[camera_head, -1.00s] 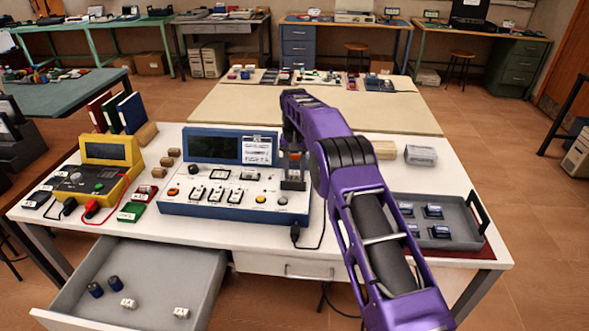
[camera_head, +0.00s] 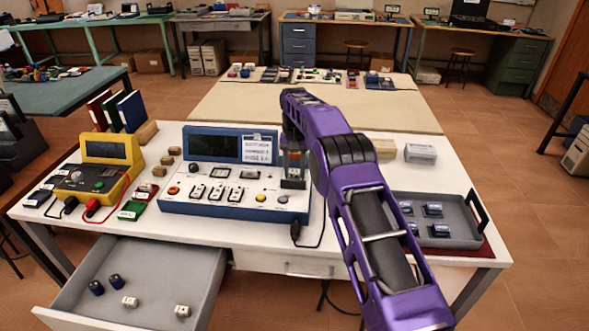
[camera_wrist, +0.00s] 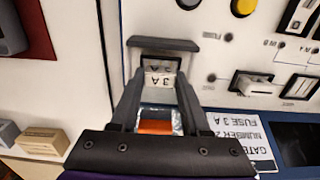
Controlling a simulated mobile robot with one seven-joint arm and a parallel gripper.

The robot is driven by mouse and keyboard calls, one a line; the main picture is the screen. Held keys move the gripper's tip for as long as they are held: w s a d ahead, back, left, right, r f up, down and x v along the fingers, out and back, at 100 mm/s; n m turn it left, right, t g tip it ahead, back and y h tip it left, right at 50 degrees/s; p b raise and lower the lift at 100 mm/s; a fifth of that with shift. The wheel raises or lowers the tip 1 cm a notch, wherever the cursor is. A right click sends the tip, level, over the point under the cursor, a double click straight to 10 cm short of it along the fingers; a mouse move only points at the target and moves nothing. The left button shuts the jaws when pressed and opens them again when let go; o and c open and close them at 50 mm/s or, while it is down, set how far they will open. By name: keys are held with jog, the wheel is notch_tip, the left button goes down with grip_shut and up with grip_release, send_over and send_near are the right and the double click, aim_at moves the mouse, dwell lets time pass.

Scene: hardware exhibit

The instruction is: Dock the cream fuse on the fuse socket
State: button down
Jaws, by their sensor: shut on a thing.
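The cream fuse (camera_wrist: 158,80), marked 3 A, sits between the two fingers of my gripper (camera_wrist: 160,76) in the wrist view. My gripper is shut on it. The fuse is at a dark, grey-rimmed opening, the fuse socket (camera_wrist: 164,43), on the instrument panel. I cannot tell whether the fuse is fully seated. In the head view my gripper (camera_head: 292,163) is over the right end of the blue-and-white instrument (camera_head: 235,208), and the fuse is too small to make out there.
A card (camera_wrist: 262,148) reading fuse 3 A is beside the fingers. The open drawer (camera_head: 75,295) holds blue and cream fuses. A grey tray (camera_head: 465,213) with several blue fuses is on the right. A yellow meter (camera_head: 104,178) with a red lead stands on the left.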

aim_at(295, 172)
jog(key=shift+f, duration=0.55)
dwell(0.8)
jog(key=c, duration=0.7)
grip_release()
jog(key=shift+r, duration=5.5)
